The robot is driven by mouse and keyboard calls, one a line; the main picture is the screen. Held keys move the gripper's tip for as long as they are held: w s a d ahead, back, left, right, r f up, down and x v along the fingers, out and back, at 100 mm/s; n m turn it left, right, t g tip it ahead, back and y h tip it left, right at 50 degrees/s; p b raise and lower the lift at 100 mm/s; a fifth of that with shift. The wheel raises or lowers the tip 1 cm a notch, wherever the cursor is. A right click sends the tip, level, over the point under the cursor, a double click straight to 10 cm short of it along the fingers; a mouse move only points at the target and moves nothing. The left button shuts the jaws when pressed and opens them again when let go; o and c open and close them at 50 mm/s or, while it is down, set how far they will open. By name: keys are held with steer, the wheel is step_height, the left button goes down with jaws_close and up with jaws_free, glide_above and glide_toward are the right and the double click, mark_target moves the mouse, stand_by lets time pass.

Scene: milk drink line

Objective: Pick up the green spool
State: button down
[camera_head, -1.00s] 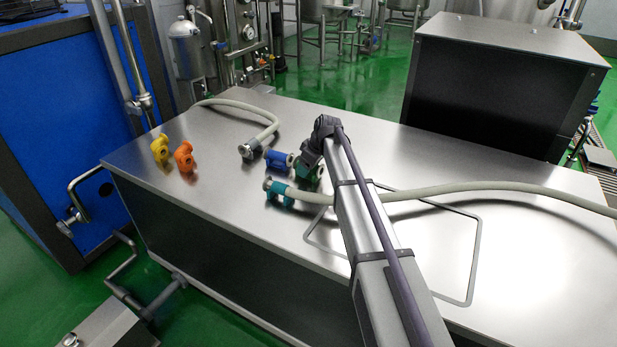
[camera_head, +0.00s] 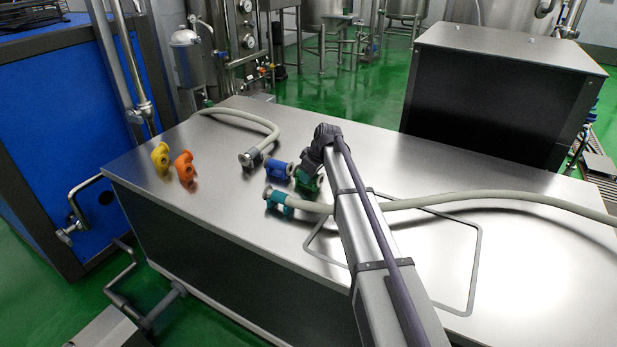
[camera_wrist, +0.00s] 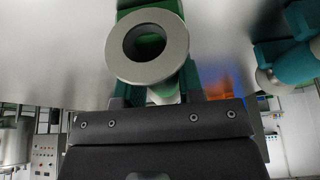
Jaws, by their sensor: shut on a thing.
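The green spool (camera_head: 308,181) is on the steel table, beside the blue spool and partly hidden behind my arm in the head view. In the wrist view the spool's round grey flange (camera_wrist: 148,47) with its dark bore faces the camera, and green parts show around it. My gripper (camera_wrist: 155,98) is shut on the green spool, its dark body just below the flange. In the head view my wrist hides the fingers. I cannot tell whether the spool is touching the table.
A blue spool (camera_head: 278,168) stands close at the left. A hose with a teal end (camera_head: 277,199) lies in front and runs right; another hose (camera_head: 262,133) lies behind. Yellow (camera_head: 160,156) and orange (camera_head: 184,167) fittings stand at the left.

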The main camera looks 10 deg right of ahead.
step_height(320, 180, up, 10)
steer(key=p, duration=1)
steer(key=shift+r, duration=0.2)
steer(key=shift+f, duration=0.2)
